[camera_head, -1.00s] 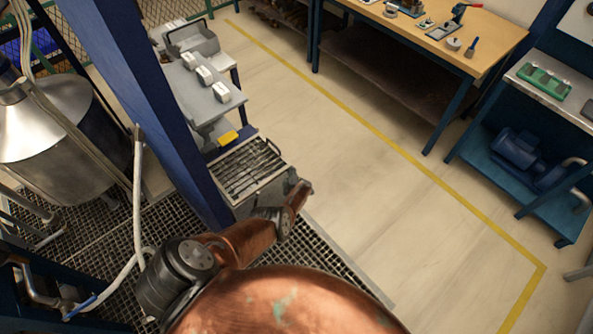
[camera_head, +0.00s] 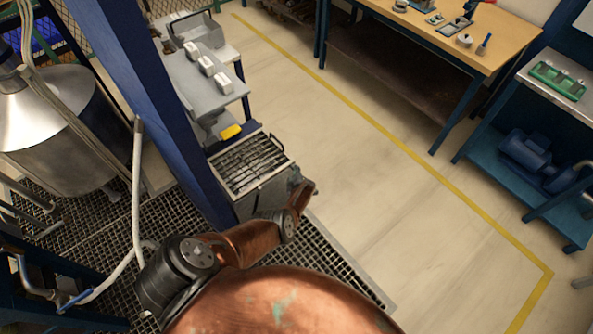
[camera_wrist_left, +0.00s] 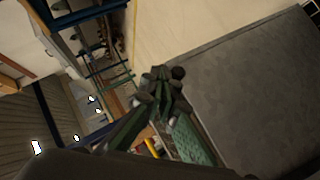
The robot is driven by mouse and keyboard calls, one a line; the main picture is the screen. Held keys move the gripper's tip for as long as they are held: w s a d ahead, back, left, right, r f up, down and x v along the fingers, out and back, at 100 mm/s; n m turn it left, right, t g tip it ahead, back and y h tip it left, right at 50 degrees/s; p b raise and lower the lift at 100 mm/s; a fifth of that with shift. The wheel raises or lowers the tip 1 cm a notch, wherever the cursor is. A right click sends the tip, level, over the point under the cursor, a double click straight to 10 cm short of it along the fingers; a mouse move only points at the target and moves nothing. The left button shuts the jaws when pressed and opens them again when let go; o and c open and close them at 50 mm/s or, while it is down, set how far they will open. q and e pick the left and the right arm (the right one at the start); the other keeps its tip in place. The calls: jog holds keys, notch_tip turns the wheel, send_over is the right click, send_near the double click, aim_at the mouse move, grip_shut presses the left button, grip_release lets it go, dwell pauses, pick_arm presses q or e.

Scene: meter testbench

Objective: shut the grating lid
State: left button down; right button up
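The grating lid (camera_head: 247,165) is a dark barred panel in a light frame on top of a grey box (camera_head: 262,200), left of centre in the head view. Whether the lid lies fully flat cannot be told. My left gripper (camera_head: 304,188) is just right of the box, near its upper edge; contact cannot be told. In the left wrist view its dark fingers (camera_wrist_left: 165,82) are close together with nothing visible between them. A broad grey surface (camera_wrist_left: 255,85) fills the right there. My right gripper is not in view.
A blue post (camera_head: 165,115) stands left of the box. A grey bench (camera_head: 205,80) with white blocks is behind it, and a steel tank (camera_head: 60,130) stands at left. Open pale floor (camera_head: 360,190) with a yellow line lies to the right.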

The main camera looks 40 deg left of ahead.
pick_arm(q)
jog(key=s+d+r+p, duration=0.3)
jog(key=d+r+p, duration=0.3)
jog(key=r+p, duration=0.1)
jog(key=shift+d, duration=0.15)
jog(key=s+f+m+g+h, duration=0.15)
jog(key=s+f+m, duration=0.25)
jog(key=s+f, duration=0.45)
jog(key=s+d+f+m+h, duration=0.15)
jog(key=s+f+m, duration=0.35)
jog(key=s, duration=0.7)
jog(key=s+f+m+g+h, duration=0.1)
jog(key=s+f+m+h, duration=0.25)
jog(key=s+f, duration=0.45)
jog(key=s+d+f+m+g, duration=0.1)
jog(key=s+d+m+g, duration=0.1)
jog(key=s, duration=1)
jog(key=s+d+f+m+g, duration=0.2)
jog(key=s+m, duration=0.1)
jog(key=s, duration=0.9)
jog(key=s+d+f+m+g, duration=0.1)
jog(key=s+d+m+g, duration=0.1)
jog(key=s, duration=1)
jog(key=shift+s+f+m+g+h, duration=0.15)
jog(key=shift+f+m+g+h, duration=0.25)
jog(key=shift+m, duration=0.35)
